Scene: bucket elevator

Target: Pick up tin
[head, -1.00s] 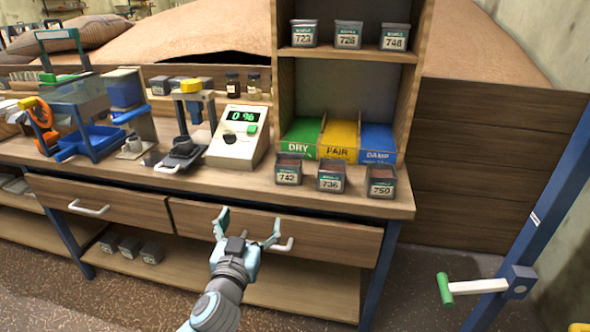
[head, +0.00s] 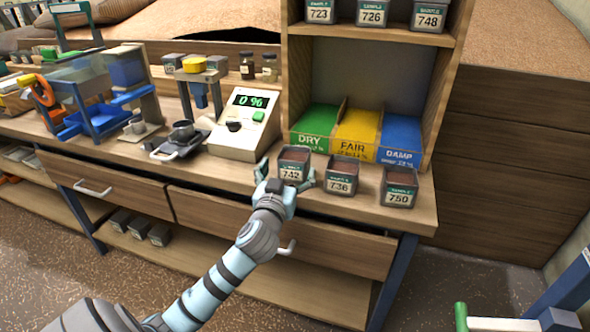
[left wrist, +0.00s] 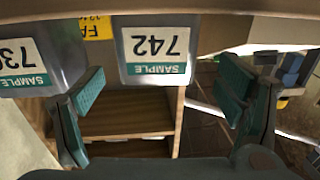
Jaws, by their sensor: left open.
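Three open sample tins stand in a row at the front of the bench: tin 742 (head: 293,165), tin 736 (head: 341,176) and tin 750 (head: 399,187). Each holds brown material. My left gripper (head: 290,178) is open, its fingers to either side of tin 742 at the bench edge. In the left wrist view, tin 742 (left wrist: 155,50) appears upside down between the two open fingers (left wrist: 160,100), with gaps on both sides. Tin 736 (left wrist: 35,60) shows at the left there, close to one finger. My right gripper is not in view.
Behind the tins are the DRY (head: 313,128), FAIR (head: 355,137) and DAMP (head: 401,140) bins under a shelf with more tins (head: 372,13). A meter (head: 244,123) reading 0% stands left. A drawer (head: 280,225) lies below the bench top.

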